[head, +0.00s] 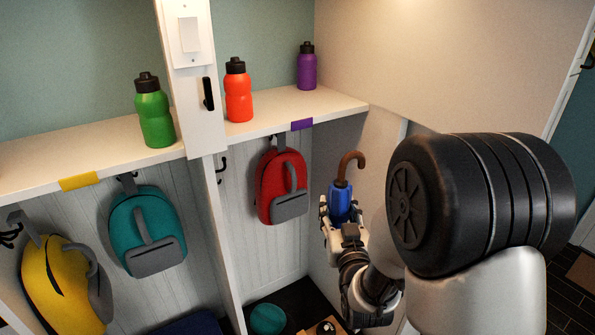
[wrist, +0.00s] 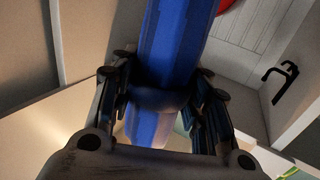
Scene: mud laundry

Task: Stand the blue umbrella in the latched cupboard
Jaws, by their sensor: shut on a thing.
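The blue umbrella (head: 341,203) has a curved brown handle at its top and stands roughly upright in my gripper (head: 339,222) in the head view. My gripper is shut around it below the handle. In the wrist view the blue umbrella (wrist: 172,45) runs up between the two fingers of my gripper (wrist: 160,100). Its lower end is hidden in the head view by my gripper and arm. I cannot tell which part of the scene is the latched cupboard; a white upright post (head: 188,80) carries a black handle-like piece (head: 208,94).
A shelf (head: 268,110) holds green (head: 154,115), orange (head: 238,92) and purple (head: 307,68) bottles. Below it hang red (head: 281,185), teal (head: 146,230) and yellow (head: 62,285) backpacks. A teal round object (head: 268,319) lies low in the right bay. A black hook (wrist: 281,80) shows in the wrist view.

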